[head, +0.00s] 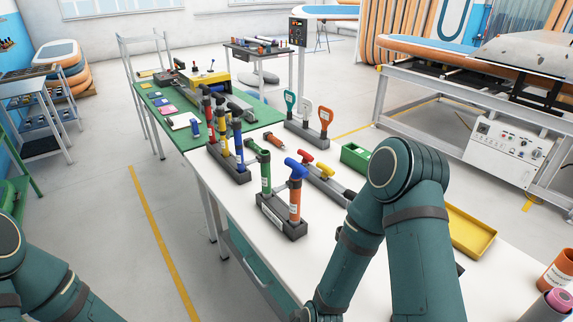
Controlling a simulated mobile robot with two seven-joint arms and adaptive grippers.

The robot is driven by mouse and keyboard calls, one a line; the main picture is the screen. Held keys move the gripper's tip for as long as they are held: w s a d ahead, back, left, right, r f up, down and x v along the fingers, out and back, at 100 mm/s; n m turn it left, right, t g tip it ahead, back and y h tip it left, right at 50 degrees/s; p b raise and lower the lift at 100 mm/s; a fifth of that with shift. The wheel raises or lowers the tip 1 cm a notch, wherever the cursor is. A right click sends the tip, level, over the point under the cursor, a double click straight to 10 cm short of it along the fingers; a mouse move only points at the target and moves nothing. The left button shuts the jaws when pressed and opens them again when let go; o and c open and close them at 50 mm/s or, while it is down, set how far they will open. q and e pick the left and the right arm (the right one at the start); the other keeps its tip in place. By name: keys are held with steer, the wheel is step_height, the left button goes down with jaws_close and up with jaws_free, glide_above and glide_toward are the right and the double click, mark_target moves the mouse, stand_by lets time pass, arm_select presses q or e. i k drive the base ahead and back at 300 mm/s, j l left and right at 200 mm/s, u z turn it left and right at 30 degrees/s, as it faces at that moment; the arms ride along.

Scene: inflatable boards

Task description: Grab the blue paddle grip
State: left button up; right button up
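A rack on the white table holds three upright loop-topped handles: a teal-blue one (290,98) at the left, a white one (306,106) and an orange one (326,117). The teal-blue one looks like the blue paddle grip. A nearer grey rack (232,172) holds upright red, yellow and blue pieces, including a blue one (238,139); I cannot tell whether these are grips. My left arm shows at the lower left and my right arm at the lower centre right. Neither gripper is in view, and neither arm is at the teal-blue handle.
A grey stand (281,217) with a green-handled pump (265,172) and an orange pump with blue handle (296,190) stands in front. A yellow tray (470,231) lies right. Floor left is clear.

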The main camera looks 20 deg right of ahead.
mark_target(299, 171)
steer(key=i+j, duration=0.75)
steer(key=i+j+z, duration=0.5)
steer(key=j, duration=0.3)
